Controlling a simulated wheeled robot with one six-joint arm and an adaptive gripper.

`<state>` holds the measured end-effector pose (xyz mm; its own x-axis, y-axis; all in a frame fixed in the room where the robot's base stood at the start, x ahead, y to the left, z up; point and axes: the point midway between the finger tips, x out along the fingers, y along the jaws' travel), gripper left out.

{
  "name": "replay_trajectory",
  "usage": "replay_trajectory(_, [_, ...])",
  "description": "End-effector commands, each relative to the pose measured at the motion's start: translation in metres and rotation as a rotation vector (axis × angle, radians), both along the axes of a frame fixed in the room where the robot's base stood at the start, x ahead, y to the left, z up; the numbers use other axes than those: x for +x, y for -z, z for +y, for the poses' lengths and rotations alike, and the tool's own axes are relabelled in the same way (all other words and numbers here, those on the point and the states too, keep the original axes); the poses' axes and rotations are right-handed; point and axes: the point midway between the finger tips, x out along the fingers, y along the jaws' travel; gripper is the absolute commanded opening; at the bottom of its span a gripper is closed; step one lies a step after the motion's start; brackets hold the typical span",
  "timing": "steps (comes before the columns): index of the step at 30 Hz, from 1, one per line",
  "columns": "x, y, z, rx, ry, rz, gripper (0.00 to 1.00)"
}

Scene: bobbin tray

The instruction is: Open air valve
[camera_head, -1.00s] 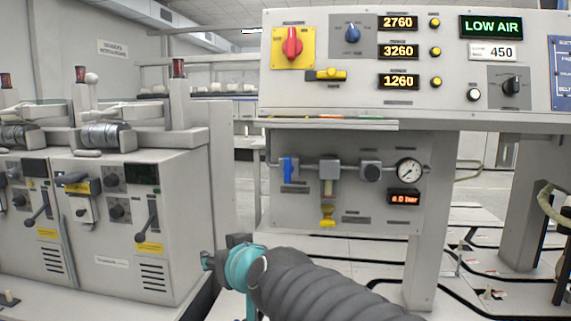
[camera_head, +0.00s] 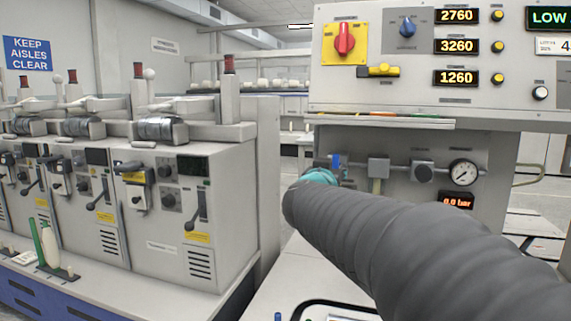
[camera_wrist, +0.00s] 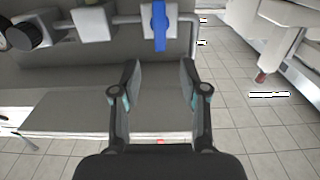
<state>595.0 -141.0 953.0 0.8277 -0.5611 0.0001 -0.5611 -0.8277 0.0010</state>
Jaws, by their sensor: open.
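The air valve has a blue lever handle (camera_head: 336,161) on the grey pipe of the lower panel, at its left end. My arm hides the lower part of the handle in the head view. In the wrist view the blue handle (camera_wrist: 159,26) lies along the picture's vertical, across the pipe, just beyond my fingertips. My gripper (camera_wrist: 160,70) is open and empty, its two fingers apart with the handle ahead of the gap and not between them. The pressure gauge (camera_head: 464,173) is at the right of the pipe. The red display (camera_head: 457,201) reads 0.0 bar.
The upper panel (camera_head: 420,98) overhangs the pipe, with a red knob (camera_head: 345,38), a yellow lever (camera_head: 379,71) and number displays. Winding machines (camera_head: 190,200) stand close on the left. A regulator (camera_head: 378,168) and a round dark fitting (camera_head: 422,172) sit on the pipe beside the valve.

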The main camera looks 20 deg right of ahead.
Motion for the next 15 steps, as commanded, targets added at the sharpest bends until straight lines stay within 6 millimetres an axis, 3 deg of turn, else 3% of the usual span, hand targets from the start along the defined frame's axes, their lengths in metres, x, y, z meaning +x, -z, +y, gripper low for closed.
replay_trajectory(9, [0.049,0.002,-0.033,0.000,0.001,0.001,0.44])
replay_trajectory(15, [0.068,0.001,-0.046,0.001,-0.001,0.000,0.44])
